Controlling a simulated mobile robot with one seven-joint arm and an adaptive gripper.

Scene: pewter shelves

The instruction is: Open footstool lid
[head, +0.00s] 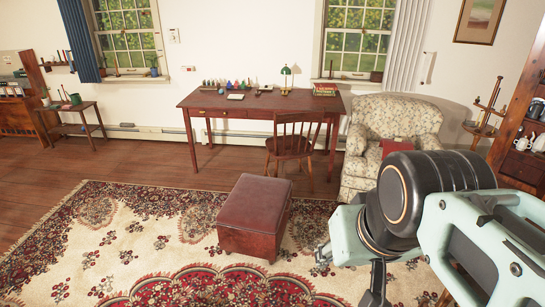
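The footstool (248,240) is a box-shaped stool with reddish-brown wooden sides, standing on the patterned rug. Its lid (254,201) is a dark red-brown padded top, lying flat and closed on the box. My arm comes in from the lower right, with black and pale green links. My gripper (345,268) seems to be at the arm's near end, to the right of the footstool and apart from it in the picture. Its fingers are partly hidden by the arm, and I cannot tell whether they are open. Nothing is seen held.
A wooden desk (262,104) with small items stands behind the footstool. A wooden chair (294,143) stands close behind it, and a floral armchair (398,122) to the right. The rug (135,240) is clear left of and in front of the footstool.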

